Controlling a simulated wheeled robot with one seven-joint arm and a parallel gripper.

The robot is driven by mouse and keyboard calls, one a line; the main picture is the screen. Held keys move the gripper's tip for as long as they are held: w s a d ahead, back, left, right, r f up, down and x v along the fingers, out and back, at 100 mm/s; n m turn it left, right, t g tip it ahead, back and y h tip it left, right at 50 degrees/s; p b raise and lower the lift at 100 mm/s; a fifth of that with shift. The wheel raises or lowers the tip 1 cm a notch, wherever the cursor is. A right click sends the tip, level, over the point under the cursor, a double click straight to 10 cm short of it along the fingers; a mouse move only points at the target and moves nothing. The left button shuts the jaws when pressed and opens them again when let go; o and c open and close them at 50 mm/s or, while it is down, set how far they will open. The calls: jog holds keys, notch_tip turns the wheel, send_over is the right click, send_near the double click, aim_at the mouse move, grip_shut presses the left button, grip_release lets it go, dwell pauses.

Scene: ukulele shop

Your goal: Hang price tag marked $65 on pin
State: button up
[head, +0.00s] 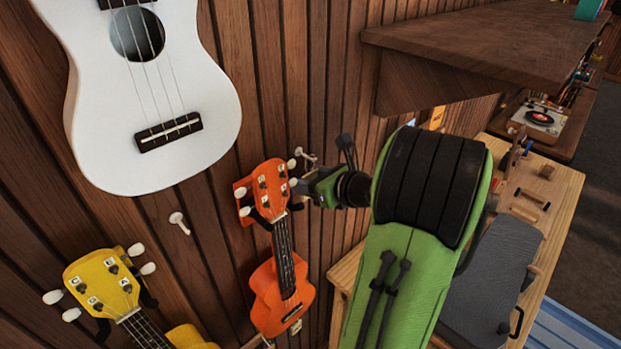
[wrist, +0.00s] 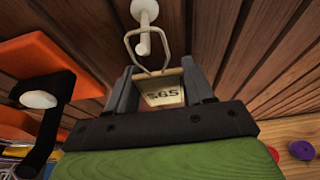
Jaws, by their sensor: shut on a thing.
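A cream price tag (wrist: 163,92) marked $65 is held between the two dark fingers of my gripper (wrist: 162,80) in the wrist view. A thin wire loop (wrist: 128,42) rises from the tag. A white pin (wrist: 145,14) sticks out of the wall, and its tip overlaps the loop's opening. I cannot tell whether the loop is around the pin or just in front of it. In the head view, my gripper (head: 311,182) is at the wall beside the orange ukulele's head, close to a pale pin (head: 304,155). The tag is not clear there.
The orange ukulele (head: 268,296) hangs just left of my gripper. A white ukulele (head: 150,90), a yellow ukulele (head: 105,285) and another wall pin (head: 179,221) are farther left. A wooden shelf (head: 490,45) juts out at upper right. A wooden workbench (head: 560,190) stands right.

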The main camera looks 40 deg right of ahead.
jog(key=o, duration=1.1)
jog(key=p+v, duration=0.1)
jog(key=v, duration=1.4)
jog(key=shift+s+r, duration=0.25)
jog(key=shift+s, duration=0.1)
